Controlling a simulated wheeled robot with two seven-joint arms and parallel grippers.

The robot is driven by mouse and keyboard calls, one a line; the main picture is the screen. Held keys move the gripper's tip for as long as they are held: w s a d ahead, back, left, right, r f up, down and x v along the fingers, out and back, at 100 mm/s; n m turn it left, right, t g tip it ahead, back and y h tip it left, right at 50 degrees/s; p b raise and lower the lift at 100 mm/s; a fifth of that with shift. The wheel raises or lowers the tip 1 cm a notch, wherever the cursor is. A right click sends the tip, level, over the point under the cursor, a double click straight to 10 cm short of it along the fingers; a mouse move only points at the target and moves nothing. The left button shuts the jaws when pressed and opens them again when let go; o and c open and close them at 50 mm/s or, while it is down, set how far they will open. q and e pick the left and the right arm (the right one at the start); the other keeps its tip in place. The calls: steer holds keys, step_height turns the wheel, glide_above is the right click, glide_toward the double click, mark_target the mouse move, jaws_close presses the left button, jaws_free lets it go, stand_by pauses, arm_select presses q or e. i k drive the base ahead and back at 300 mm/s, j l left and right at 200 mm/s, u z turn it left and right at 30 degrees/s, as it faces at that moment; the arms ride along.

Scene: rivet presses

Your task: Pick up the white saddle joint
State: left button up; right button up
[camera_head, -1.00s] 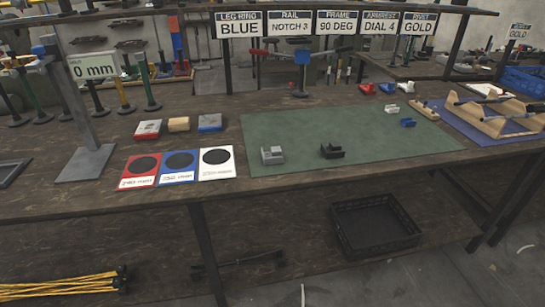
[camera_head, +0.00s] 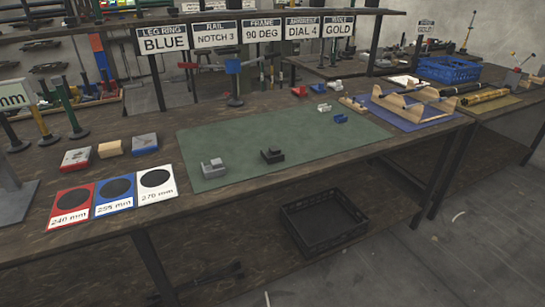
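A small white saddle-shaped piece (camera_head: 324,107), which looks like the white saddle joint, sits at the back right of the green mat (camera_head: 345,141). A blue piece of similar size (camera_head: 340,118) lies just in front of it to the right. A red piece (camera_head: 299,91) lies behind it, off the mat. A light grey block piece (camera_head: 213,168) and a black one (camera_head: 272,155) stand near the front of the mat. Neither of my grippers shows in the head view.
A wooden rack (camera_head: 411,105) stands on a blue mat right of the green one. Red, blue and white marked cards (camera_head: 116,193) lie at the left. A black crate (camera_head: 325,224) sits below the table. The green mat's middle is clear.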

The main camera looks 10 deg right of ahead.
mark_target(324, 108)
steer(key=i+l+u, duration=0.1)
steer(key=l+u, duration=0.2)
steer(key=l, duration=0.2)
steer(key=l+u, duration=0.3)
steer(key=l, duration=0.25)
steer(key=l+u, duration=0.25)
steer(key=l, duration=0.25)
steer(key=k+l+u, duration=0.1)
steer(key=l+u, duration=0.2)
steer(key=l, duration=0.2)
steer(key=k+l+u, duration=0.15)
steer(key=l+u, duration=0.15)
steer(key=l, duration=0.2)
steer(key=k+l+u, duration=0.3)
steer(key=l, duration=0.2)
steer(key=k+l+u, duration=0.1)
steer(key=l+u, duration=0.15)
steer(key=l, duration=0.2)
steer(key=k+l+u, duration=0.3)
steer(key=l, duration=0.1)
